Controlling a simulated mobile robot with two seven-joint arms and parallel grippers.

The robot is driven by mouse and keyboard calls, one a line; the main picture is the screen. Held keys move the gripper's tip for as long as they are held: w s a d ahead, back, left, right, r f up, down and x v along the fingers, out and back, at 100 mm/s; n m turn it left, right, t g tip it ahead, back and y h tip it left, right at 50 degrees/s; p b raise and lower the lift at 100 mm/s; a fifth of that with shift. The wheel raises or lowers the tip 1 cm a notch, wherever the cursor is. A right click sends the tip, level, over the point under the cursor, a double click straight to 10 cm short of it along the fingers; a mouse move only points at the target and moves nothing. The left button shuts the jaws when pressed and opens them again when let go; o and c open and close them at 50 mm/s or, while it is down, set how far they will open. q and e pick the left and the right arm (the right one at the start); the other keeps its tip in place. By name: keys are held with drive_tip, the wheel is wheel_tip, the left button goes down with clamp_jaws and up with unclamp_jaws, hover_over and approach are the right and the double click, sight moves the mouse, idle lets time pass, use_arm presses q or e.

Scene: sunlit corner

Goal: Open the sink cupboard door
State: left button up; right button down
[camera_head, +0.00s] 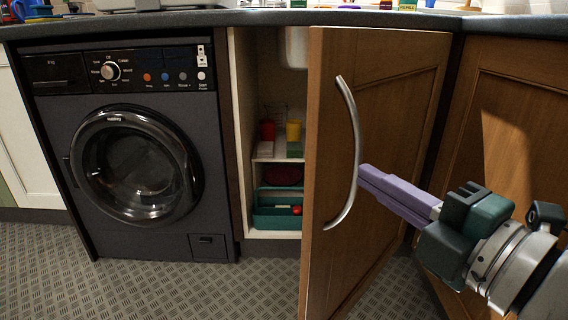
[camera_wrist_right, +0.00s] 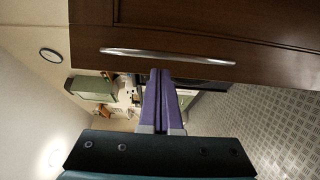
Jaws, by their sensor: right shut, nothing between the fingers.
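The brown wooden cupboard door (camera_head: 390,120) stands partly open, hinged at its right side, its free left edge swung out toward me. Its curved metal handle (camera_head: 354,130) is upright near that free edge; it also shows in the right wrist view (camera_wrist_right: 205,60). My right gripper (camera_head: 363,174) has purple fingers, pressed together and empty. Its tips are at the right side of the handle, about halfway down it. In the right wrist view the fingertips (camera_wrist_right: 160,72) end just below the handle bar; I cannot tell if they touch it. My left gripper is not in view.
The open cupboard (camera_head: 245,150) shows shelves, red and yellow items and a green caddy (camera_head: 277,212). A dark washing machine (camera_head: 140,165) stands to its left. Another wooden cupboard front (camera_head: 515,130) is close on the right. The worktop (camera_head: 230,18) runs above; patterned floor lies below.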

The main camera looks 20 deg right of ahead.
drive_tip(key=shift+x, duration=2.35)
drive_tip(key=shift+s, duration=0.1)
drive_tip(key=s+d+n+y+b, duration=0.1)
drive_tip(key=s+d+y, duration=0.1)
drive_tip(key=s+d, duration=0.8)
drive_tip(key=shift+s+d+n+g, duration=0.3)
drive_tip(key=shift+s+g, duration=0.1)
drive_tip(key=shift+s, duration=0.2)
